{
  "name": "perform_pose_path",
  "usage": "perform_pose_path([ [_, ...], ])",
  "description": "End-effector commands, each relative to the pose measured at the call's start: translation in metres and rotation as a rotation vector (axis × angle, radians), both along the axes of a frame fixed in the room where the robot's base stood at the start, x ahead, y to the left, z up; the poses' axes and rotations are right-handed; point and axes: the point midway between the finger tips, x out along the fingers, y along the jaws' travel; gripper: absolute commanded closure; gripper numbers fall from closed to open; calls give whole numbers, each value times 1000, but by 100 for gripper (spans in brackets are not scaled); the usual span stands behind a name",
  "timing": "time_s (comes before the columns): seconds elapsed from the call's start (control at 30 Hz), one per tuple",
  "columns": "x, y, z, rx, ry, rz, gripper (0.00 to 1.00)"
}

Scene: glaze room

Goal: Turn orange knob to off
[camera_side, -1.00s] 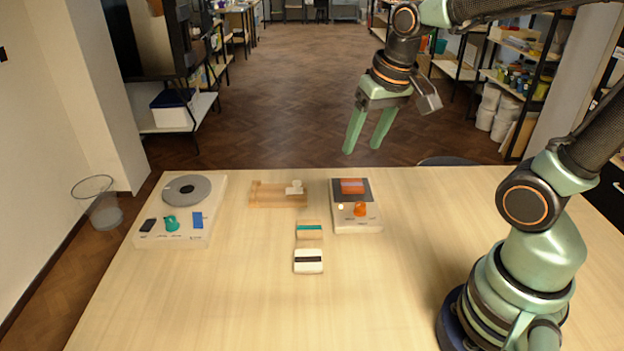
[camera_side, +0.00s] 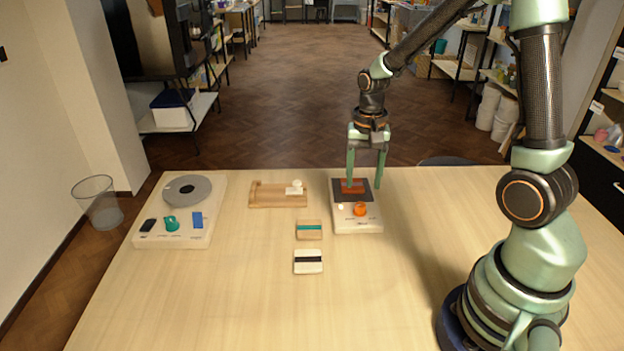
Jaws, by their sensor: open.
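The orange knob (camera_side: 360,209) sits on the front part of a small white device (camera_side: 345,225) with a dark top plate, right of the table's middle. A small pale button (camera_side: 341,206) is to the knob's left. An orange-brown block or patch (camera_side: 352,185) lies on the dark plate behind the knob. My gripper (camera_side: 365,186) points down over the dark plate, its two green fingers apart and empty. In the picture the fingertips are just above the knob; I cannot tell their exact height. The knob's markings are too small to read.
A white turntable device (camera_side: 150,238) with a teal knob (camera_side: 171,223) stands at the left. A wooden tray (camera_side: 265,195) with a small white piece is in the middle. Two striped blocks (camera_side: 309,229) (camera_side: 308,267) lie in front. The table's front is clear.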

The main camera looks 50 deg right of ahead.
Motion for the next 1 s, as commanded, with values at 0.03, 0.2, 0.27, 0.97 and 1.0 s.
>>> perform_pose_path([
  [0.03,-2,0,-12,2,8,1,38],
  [0.2,-1,0,-41,1,5,1,38],
  [0.27,-1,0,-48,1,3,1,38],
  [0.97,0,0,-65,0,-1,1,100],
  [1.0,0,0,-65,0,-1,1,100],
])
